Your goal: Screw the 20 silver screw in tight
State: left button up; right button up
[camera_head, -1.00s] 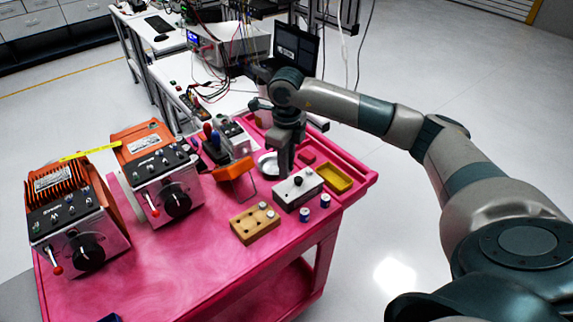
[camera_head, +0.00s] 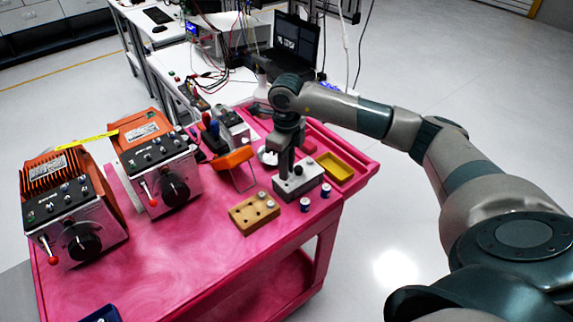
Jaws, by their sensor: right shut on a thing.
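My right gripper (camera_head: 284,174) points straight down at the left part of the top of a small grey box (camera_head: 297,185). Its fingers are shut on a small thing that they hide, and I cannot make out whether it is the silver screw. A black knob (camera_head: 299,170) stands on the box, right of the fingers. A wooden block (camera_head: 252,216) with holes sits in front and to the left, with small silver pieces (camera_head: 263,195) at its right side. My left gripper is out of view.
Two blue-and-white cylinders (camera_head: 305,205) (camera_head: 326,190) stand right of the box. Two orange machines (camera_head: 157,160) (camera_head: 75,205) stand at left.

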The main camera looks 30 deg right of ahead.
jog(key=shift+f+b, duration=0.3)
jog(key=shift+f, duration=0.6)
jog(key=shift+r, duration=0.1)
jog(key=shift+b, duration=0.4)
jog(key=shift+f+b, duration=0.85)
jog(key=shift+f, duration=0.1)
grip_shut()
